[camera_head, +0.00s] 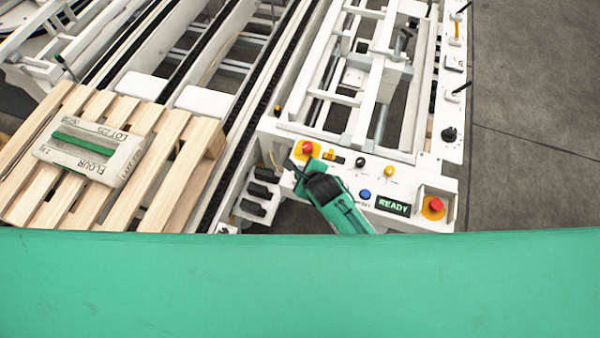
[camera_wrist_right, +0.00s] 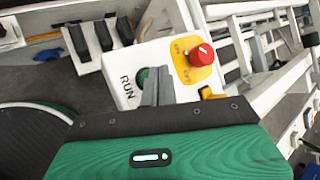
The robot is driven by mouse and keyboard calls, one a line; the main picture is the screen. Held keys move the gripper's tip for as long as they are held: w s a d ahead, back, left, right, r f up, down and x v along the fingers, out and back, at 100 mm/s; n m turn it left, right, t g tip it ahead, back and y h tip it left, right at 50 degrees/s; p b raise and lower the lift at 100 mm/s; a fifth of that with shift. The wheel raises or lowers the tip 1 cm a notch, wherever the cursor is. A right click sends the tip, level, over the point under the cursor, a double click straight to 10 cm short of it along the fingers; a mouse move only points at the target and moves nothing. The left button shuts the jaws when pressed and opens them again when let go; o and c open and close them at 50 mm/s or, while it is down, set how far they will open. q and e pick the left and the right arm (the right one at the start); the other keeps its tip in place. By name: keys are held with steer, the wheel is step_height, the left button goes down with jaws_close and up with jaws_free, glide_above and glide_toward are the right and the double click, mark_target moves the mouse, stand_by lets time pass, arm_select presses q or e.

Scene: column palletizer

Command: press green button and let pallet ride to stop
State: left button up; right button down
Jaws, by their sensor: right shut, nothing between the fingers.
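The green button (camera_wrist_right: 143,76) shows in the right wrist view beside the label RUN on the white control panel (camera_wrist_right: 120,88). My right gripper (camera_wrist_right: 157,78) is shut and empty, its fingers right at the button and partly covering it; I cannot tell whether they touch it. In the head view the right gripper (camera_head: 294,166) is over the panel's left end, and the button is hidden there. The wooden pallet (camera_head: 172,178) sits on the conveyor at the left with a flour bag (camera_head: 55,157) on it. My left gripper is not in view.
A red emergency stop (camera_wrist_right: 201,55) on a yellow plate is close to the fingers. The panel also carries a blue button (camera_head: 364,195), a READY display (camera_head: 393,205) and another red stop (camera_head: 436,204). Conveyor rails (camera_head: 262,85) run away from the pallet. Grey floor lies right.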

stand_by(0.4)
steer(key=shift+f, duration=0.4)
